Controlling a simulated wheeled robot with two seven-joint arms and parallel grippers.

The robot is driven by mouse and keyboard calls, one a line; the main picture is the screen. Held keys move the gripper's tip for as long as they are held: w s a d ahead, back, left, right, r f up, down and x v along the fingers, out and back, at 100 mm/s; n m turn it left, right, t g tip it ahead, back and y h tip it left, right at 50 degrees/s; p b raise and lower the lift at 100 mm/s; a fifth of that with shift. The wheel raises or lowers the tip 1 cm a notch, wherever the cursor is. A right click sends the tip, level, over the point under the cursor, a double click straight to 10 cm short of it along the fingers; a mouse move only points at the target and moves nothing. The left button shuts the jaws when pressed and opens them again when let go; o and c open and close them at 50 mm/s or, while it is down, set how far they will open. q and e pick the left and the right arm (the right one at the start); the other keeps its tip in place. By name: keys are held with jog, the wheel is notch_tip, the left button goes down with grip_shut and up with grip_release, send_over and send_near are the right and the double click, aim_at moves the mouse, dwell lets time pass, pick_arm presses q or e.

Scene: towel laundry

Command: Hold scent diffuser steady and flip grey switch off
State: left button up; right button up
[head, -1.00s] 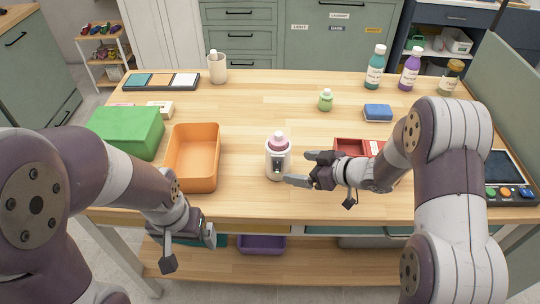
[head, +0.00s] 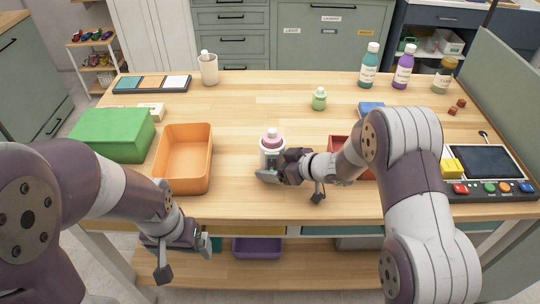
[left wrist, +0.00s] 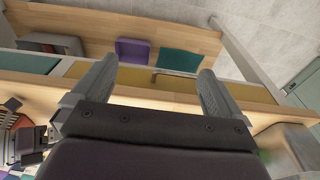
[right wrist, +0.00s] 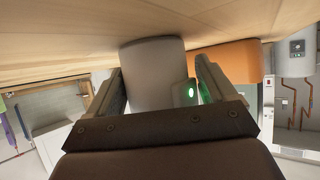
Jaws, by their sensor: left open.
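The scent diffuser (head: 271,145), a pale bottle-shaped body with a pink top, stands upright on the table right of the orange bin. My right gripper (head: 267,173) is low at its right and front side, covering its lower part. In the right wrist view the diffuser's grey body (right wrist: 152,75) is between the fingers of my open right gripper (right wrist: 158,68), with a small gap visible at the right finger. A panel with a lit green light (right wrist: 190,92) shows on its side. I cannot make out the grey switch. My left gripper (head: 186,256) is open and empty below the table's front edge.
An orange bin (head: 183,158) and a green box (head: 113,135) stand left of the diffuser. A red tray (head: 337,146) is partly behind my right arm. A small green bottle (head: 319,99) stands farther back. The wooden tabletop between has free room.

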pick_arm(q)
jog(key=shift+w+r, duration=0.1)
jog(key=c, duration=0.4)
jog(key=w+d+r+m, duration=0.2)
jog(key=m, duration=0.1)
jog(key=w+d+r+m, duration=0.2)
jog(key=w+m, duration=0.1)
jog(key=w+d+r+m, duration=0.2)
jog(key=w+d, duration=0.1)
jog(key=shift+w+d+m+t, duration=0.1)
jog(key=shift+w+m+t, duration=0.05)
jog(key=shift+m+t, duration=0.25)
grip_shut()
jog(key=w+d+r+m+t, duration=0.1)
jog(key=w+d+r+m, duration=0.3)
jog(key=d+r+m, duration=0.4)
jog(key=shift+w+d+m, duration=0.15)
jog(key=shift+d+m, duration=0.55)
jog(key=shift+d, duration=0.4)
